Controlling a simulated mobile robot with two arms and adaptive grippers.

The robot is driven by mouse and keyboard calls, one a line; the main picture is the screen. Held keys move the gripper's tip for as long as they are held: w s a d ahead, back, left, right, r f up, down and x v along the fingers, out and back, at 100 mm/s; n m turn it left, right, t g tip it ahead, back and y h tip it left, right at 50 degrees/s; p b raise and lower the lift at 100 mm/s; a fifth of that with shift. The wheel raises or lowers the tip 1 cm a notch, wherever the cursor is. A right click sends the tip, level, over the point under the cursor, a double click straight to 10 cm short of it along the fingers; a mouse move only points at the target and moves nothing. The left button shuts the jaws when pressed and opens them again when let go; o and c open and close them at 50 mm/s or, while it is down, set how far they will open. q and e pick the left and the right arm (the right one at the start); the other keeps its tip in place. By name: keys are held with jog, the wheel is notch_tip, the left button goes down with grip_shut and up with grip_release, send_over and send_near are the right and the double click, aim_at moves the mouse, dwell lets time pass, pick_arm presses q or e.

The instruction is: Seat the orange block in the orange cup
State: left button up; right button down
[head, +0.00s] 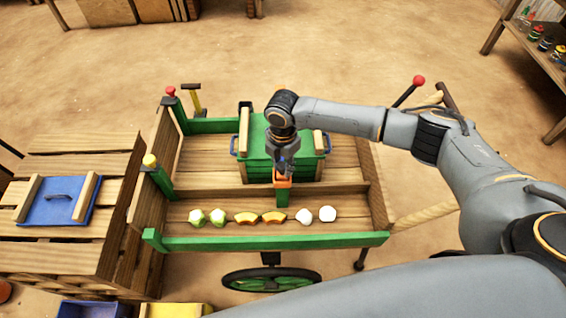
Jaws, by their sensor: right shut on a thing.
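My right gripper (285,164) points down over the middle of the green and wooden cart. It is shut, with its fingertips right at an orange piece (283,181) on top of a green post (282,197). This piece looks like the orange cup. The orange block does not show as a separate thing; the fingers hide what is between them, and I cannot tell how deep it sits. My left gripper is not in view.
The cart's front tray (350,226) holds green, orange and white pieces in a row. A green box (258,150) with blue handles stands behind the gripper. Posts with a red knob (170,91) and a yellow knob (150,160) rise at left, near a wooden crate (60,242).

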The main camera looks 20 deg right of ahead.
jog(key=c, duration=1)
grip_release()
